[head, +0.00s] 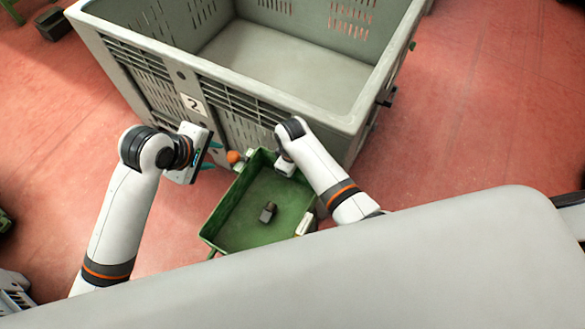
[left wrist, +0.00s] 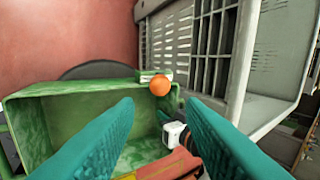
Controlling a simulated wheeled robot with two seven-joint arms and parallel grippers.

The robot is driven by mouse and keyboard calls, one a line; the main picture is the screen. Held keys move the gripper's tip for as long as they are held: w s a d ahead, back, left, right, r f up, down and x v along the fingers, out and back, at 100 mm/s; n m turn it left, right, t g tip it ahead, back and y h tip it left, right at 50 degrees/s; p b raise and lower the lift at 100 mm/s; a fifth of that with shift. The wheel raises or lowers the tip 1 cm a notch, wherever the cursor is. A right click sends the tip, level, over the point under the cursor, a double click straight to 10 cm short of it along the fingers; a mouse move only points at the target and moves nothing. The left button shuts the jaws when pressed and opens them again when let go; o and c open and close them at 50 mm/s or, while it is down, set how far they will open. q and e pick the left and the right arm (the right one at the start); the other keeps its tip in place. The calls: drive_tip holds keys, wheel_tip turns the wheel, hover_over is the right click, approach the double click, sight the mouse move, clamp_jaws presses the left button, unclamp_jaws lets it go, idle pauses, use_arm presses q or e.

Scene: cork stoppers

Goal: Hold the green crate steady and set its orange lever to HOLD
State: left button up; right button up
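The green crate (head: 225,215) sits in front of the big grey bin. The lever's orange round knob (head: 234,157) is at the crate's far left corner; it also shows in the left wrist view (left wrist: 160,85). I cannot read any HOLD mark. My left gripper (head: 211,156) is just left of the knob, pointing at it. In the left wrist view its teal fingers (left wrist: 160,104) are spread, with the knob beyond and between them, apart from both. My right gripper (head: 285,165) is at the crate's far right edge; its fingers are hidden, so I cannot tell its grip.
The large grey bin (head: 232,88) with a "2" label stands directly behind the crate, close to both hands. A small dark block (head: 267,212) lies in the crate. Red floor is open to the left and right. A dark box (head: 52,24) is at the far left.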

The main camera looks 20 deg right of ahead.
use_arm(q)
drive_tip(key=shift+c, duration=1)
drive_tip(key=w+a+n+g, duration=0.1)
drive_tip(key=a+n, duration=0.1)
drive_tip(key=w+a+n+g, duration=0.1)
drive_tip(key=a+n, duration=0.1)
drive_tip(key=a, duration=0.1)
drive_tip(key=w+a+n, duration=0.2)
drive_tip(key=shift+a+g, duration=0.15)
drive_tip(key=shift+g, duration=0.25)
clamp_jaws()
drive_tip(key=shift+a, duration=0.15)
